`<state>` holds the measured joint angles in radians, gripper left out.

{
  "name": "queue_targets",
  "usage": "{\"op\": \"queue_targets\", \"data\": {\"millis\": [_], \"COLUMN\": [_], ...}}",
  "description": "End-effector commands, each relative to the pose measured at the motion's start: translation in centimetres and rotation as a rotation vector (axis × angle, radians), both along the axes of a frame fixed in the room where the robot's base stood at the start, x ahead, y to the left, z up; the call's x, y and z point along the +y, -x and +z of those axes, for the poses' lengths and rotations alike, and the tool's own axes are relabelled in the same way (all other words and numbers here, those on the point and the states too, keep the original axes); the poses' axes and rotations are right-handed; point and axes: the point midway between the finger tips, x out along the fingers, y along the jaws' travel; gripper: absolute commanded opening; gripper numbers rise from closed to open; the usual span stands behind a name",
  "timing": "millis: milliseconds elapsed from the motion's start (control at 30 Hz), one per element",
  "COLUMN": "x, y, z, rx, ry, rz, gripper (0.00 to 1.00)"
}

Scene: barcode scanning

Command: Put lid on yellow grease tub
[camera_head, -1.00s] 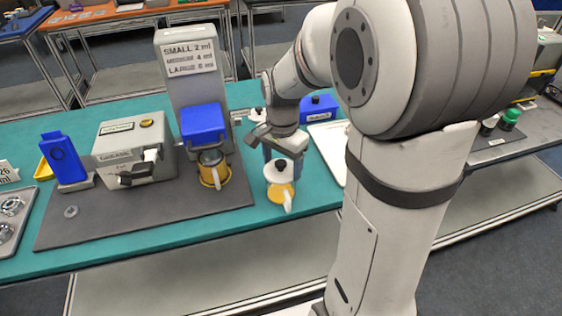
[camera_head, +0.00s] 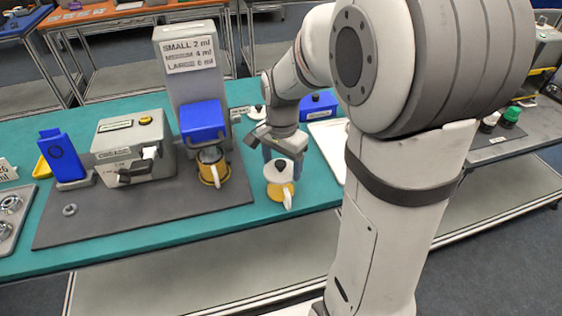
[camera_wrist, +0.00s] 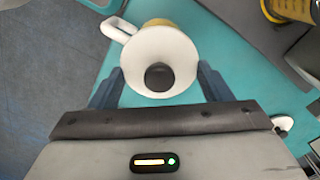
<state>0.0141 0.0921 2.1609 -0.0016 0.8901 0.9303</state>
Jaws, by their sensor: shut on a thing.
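The yellow grease tub (camera_head: 278,194) with a white handle stands upright near the front edge of the teal bench. A white round lid (camera_head: 272,173) with a black knob covers its top. In the wrist view the lid (camera_wrist: 150,50) hides most of the tub, leaving a strip of yellow and the handle (camera_wrist: 116,30). My gripper (camera_head: 278,153) is directly above the tub. In the wrist view its two fingers (camera_wrist: 161,72) are on either side of the lid, shut on it. I cannot tell whether the lid is fully seated.
Another yellow tub (camera_head: 206,175) stands under the blue dispenser head (camera_head: 202,121) to the left. A grey grease machine (camera_head: 132,145) is farther left on the dark mat (camera_head: 120,220). A white tray (camera_head: 328,140) and a blue box (camera_head: 318,106) lie behind right.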

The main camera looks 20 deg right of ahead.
Motion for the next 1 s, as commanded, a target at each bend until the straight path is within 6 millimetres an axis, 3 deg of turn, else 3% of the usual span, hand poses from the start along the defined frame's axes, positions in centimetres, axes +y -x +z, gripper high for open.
{"op": "queue_targets", "data": {"millis": [300,333,633,1000], "x": [0.02,0.03,0.05,0.06], "y": [0.0,0.0,0.0,0.0], "z": [-0.07,-0.05,-0.04,-0.04], "rx": [0.0,0.0,0.0,0.0], "ry": [0.0,0.0,0.0,0.0], "rz": [0.001,0.001,0.001,0.001], "gripper": [0.5,0.73,0.97,1.0]}}
